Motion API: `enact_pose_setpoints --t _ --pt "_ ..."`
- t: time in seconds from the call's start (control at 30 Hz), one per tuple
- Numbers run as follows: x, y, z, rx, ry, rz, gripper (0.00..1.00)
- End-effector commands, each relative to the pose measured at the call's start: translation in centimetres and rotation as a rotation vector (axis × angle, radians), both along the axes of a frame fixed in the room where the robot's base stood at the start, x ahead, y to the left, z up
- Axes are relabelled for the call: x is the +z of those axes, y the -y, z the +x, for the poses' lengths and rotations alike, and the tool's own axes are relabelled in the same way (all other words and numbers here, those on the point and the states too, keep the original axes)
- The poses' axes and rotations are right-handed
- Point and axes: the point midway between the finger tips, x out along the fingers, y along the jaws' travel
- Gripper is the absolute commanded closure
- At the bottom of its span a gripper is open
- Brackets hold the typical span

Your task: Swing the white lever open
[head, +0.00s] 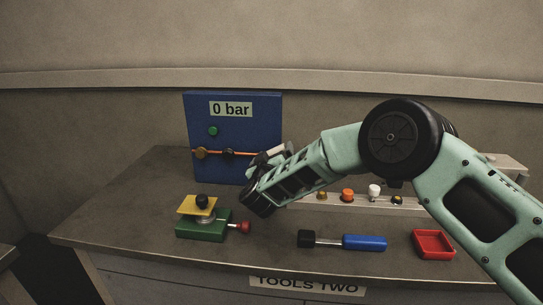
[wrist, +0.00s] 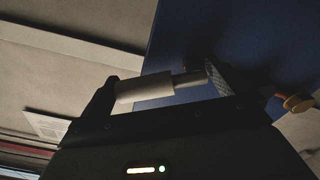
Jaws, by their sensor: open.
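The white lever (wrist: 145,88) shows in the wrist view as a pale grip on a thin grey rod. Its grip lies between the two fingers of my open gripper (wrist: 162,88). I cannot tell whether either finger touches it. In the head view my gripper (head: 268,157) is at the right part of the blue panel (head: 232,130) and hides much of the lever there. The panel carries a "0 bar" sign (head: 231,109), a green light (head: 213,131) and an orange pipe (head: 215,152).
A green block with a yellow plate (head: 197,206) and red knob stands at the front left of the table. A blue-handled tool (head: 364,242) and red tray (head: 433,245) lie at the front right. Several coloured knobs (head: 348,195) stand on a pale rail behind.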

Motion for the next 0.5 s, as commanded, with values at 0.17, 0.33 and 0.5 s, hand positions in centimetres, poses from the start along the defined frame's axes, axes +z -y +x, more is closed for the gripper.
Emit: enact_pose_setpoints --t 0.17,0.33,0.5 --pt "-0.01 -0.01 -0.01 0.0 0.0 0.0 0.0" --pt "0.0 -0.01 -0.03 0.001 0.0 0.0 0.44" --pt "0.06 -0.05 -0.05 0.001 -0.001 -0.005 0.51"
